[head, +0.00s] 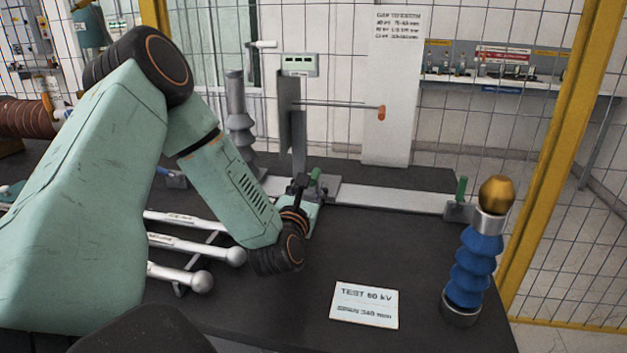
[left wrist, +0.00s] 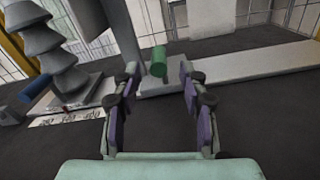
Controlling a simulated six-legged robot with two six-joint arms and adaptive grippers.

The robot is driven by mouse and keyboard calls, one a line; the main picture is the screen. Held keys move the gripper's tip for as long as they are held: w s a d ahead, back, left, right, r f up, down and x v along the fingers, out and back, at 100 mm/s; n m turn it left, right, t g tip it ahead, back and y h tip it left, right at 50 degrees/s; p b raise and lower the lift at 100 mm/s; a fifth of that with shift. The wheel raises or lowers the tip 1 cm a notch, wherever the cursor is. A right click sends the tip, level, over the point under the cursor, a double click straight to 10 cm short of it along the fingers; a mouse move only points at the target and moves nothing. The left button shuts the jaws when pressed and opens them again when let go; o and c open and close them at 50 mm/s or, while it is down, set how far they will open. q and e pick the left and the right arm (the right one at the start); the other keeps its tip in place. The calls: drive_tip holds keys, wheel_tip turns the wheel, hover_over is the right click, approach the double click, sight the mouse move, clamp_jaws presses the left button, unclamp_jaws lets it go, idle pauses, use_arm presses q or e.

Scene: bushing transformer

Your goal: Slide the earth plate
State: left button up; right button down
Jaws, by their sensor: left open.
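The earth plate appears to be the upright grey plate (head: 291,128) on the carriage at the left end of a pale rail (head: 390,197). A green handle (head: 316,177) stands on its foot. My left gripper (head: 301,190) is at this handle, partly hidden by its own wrist. In the left wrist view, the open left gripper (left wrist: 158,90) has its fingers on either side of the green handle (left wrist: 158,61), with gaps visible on both sides. The grey upright (left wrist: 121,28) rises just behind to the left. My right gripper is not in view.
A second green handle (head: 461,188) stands at the rail's right end, near a blue ribbed insulator with a brass ball (head: 495,194). A test card (head: 364,304) lies on the dark table. White rods (head: 197,248) lie left. A grey ribbed post (left wrist: 52,50) stands left of the carriage.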

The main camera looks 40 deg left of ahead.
sight(312, 182)
use_arm(q)
drive_tip(key=x, duration=0.3)
drive_tip(key=shift+w+a+f, duration=0.1)
drive_tip(key=shift+a+f, duration=0.1)
drive_tip(key=shift+a, duration=0.05)
drive_tip(key=shift+w+a, duration=0.1)
drive_tip(key=shift+a, duration=0.05)
drive_tip(key=shift+w+r, duration=0.1)
drive_tip(key=shift+w, duration=0.15)
drive_tip(key=shift+c, duration=0.3)
drive_tip(key=shift+s, duration=0.15)
drive_tip(key=c, duration=0.4)
clamp_jaws()
drive_tip(key=shift+r, duration=0.1)
